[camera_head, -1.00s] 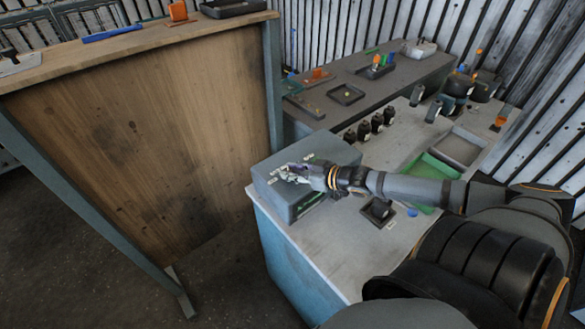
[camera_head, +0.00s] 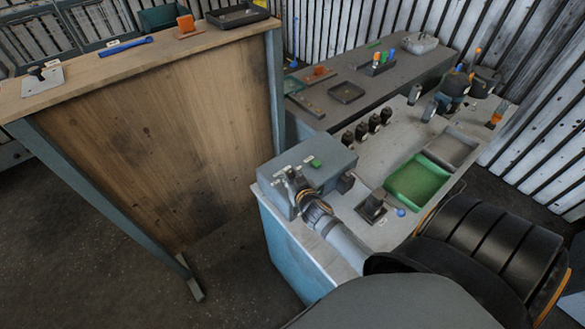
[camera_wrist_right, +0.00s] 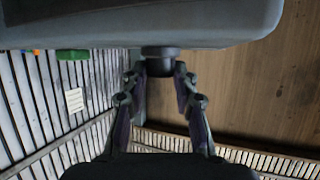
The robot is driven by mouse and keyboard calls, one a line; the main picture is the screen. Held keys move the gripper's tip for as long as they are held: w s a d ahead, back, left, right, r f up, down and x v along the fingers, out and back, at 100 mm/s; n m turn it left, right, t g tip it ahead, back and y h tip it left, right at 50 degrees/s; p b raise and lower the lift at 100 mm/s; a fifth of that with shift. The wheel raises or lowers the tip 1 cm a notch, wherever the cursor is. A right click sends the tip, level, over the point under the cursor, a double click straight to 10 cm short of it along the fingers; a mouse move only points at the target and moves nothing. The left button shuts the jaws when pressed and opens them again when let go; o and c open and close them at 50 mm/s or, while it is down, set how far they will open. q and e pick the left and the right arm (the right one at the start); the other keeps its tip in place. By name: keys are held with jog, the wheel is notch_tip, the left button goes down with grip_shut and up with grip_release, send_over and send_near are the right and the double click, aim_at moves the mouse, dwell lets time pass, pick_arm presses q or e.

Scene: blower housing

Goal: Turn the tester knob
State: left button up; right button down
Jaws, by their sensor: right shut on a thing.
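The tester is a grey box (camera_head: 332,166) on the near corner of the light-topped bench. A green button (camera_head: 315,163) sits on its top. My right gripper (camera_head: 287,177) is at the left part of the box in the head view. In the right wrist view my right gripper (camera_wrist_right: 159,72) has its two fingertips on either side of a short dark knob (camera_wrist_right: 158,55), which juts from the grey housing (camera_wrist_right: 150,25). The fingers are shut on the knob. The head view does not show the knob clearly behind the gripper. My left gripper is not in view.
A green tray (camera_head: 415,182), a small dark fixture (camera_head: 371,208) and several black parts (camera_head: 368,128) stand on the bench. A wooden-topped table (camera_head: 120,65) is at the left, with a floor gap between.

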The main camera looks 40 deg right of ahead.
jog(key=shift+s+f+m+g+h+b, duration=0.1)
jog(key=shift+f+m+g+h+b, duration=0.2)
jog(key=shift+m+h+b, duration=0.1)
jog(key=c, duration=1.4)
grip_release()
jog(key=o, duration=0.4)
jog(key=shift+a+r, duration=0.1)
jog(key=shift+r, duration=0.05)
jog(key=shift+c, duration=0.2)
jog(key=v, duration=1.1)
jog(key=shift+s+r, duration=0.2)
jog(key=shift+s, duration=0.15)
